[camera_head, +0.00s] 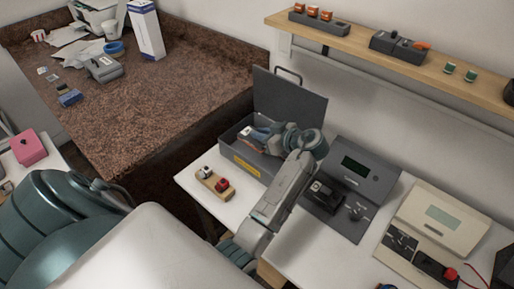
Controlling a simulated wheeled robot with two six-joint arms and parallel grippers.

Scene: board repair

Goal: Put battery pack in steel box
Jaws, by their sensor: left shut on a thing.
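The steel box (238,163) is grey with a yellow label on its front, and its lid (290,101) stands open. It sits on the white table in the middle of the camera_head view. My left gripper (258,133) reaches over the box's opening from the right and is shut on the battery pack (247,131). Only a small pale part of the pack shows at the fingertips. The fingers and wrist hide the rest of it and much of the box's inside. I cannot tell whether the pack touches the box floor. My right gripper is not in view.
A wooden block with a white and a red piece (216,184) lies in front of the box. A dark grey device (362,178) and a beige device (445,215) stand to the right. A wall shelf (355,42) hangs above. A brown counter (150,110) is at left.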

